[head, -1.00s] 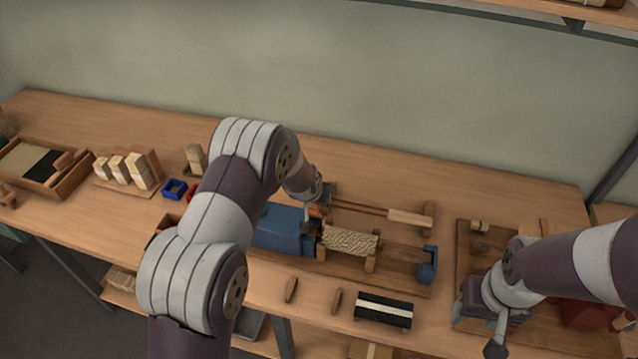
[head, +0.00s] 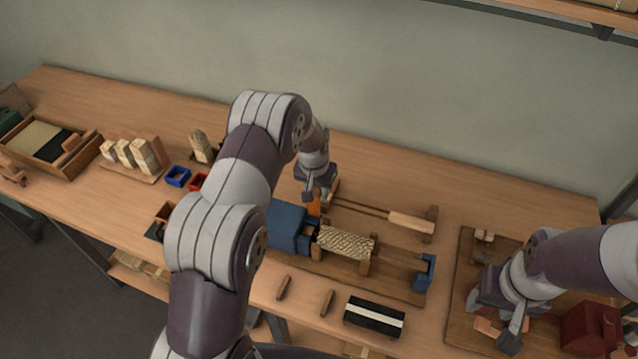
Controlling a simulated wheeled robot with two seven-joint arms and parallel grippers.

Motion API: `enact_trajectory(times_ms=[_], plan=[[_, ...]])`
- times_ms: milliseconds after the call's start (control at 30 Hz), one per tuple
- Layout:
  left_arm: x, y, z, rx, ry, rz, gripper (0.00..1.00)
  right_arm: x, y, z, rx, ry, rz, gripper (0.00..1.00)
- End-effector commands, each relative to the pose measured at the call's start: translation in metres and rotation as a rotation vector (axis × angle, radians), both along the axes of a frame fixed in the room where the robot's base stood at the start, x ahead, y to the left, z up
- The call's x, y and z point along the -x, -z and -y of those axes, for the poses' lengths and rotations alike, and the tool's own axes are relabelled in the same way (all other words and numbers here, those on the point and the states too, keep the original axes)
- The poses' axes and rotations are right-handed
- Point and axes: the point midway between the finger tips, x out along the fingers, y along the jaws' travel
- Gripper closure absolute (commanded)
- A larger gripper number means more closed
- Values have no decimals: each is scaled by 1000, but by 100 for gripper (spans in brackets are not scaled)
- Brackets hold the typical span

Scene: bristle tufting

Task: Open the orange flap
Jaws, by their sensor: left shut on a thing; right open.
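The orange flap (head: 314,203) shows as a small upright orange piece at the back right of the blue machine housing (head: 286,226). My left gripper (head: 313,193) is directly above it, pointing down, and is shut on the flap's upper part. The fingertips and the flap's hinge are partly hidden. A ribbed pale roller (head: 345,242) lies just right of the housing. My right gripper (head: 512,335) is at the lower right over a wooden board (head: 462,275); it is open and I see nothing held in it.
A long rod with a wooden handle (head: 411,222) lies behind the roller. A blue bracket (head: 425,272) stands at the machine's right end. A black and white brush block (head: 374,316) lies in front. A dark red box (head: 590,328) is beside my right gripper. The back right table is clear.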

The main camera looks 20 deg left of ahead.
Motion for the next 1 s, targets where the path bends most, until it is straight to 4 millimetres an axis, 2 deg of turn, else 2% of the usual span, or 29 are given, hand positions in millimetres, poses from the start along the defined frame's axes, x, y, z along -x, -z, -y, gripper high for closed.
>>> enact_trajectory(times_ms=[233, 267, 300, 333, 600, 700, 833, 1000], plan=[[2, 2, 1, 1, 0, -5, 100, 0, 0, 0, 0, 0, 0, 49], [2, 2, 1, 1, 0, -5, 58, 0, 0, 0, 0, 0, 0, 49], [2, 2, 0, 1, 0, -5, 45, 0, 0, 0, 0, 0, 0, 49], [2, 2, 0, 1, 0, -4, 44, 0, 0, 0, 0, 0, 0, 49], [1, 0, 0, 0, 0, -1, 44, 0, 0, 0, 0, 0, 0, 49], [1, -6, 0, 0, 0, 1, 44, 0, 3, 0, 0, 0, 0, 49], [5, -30, 0, 0, 0, 4, 44, 0, 11, 0, 0, 0, 0, 49], [13, -73, 0, 0, 0, 4, 44, 0, 22, 0, 0, 0, 0, 49]])
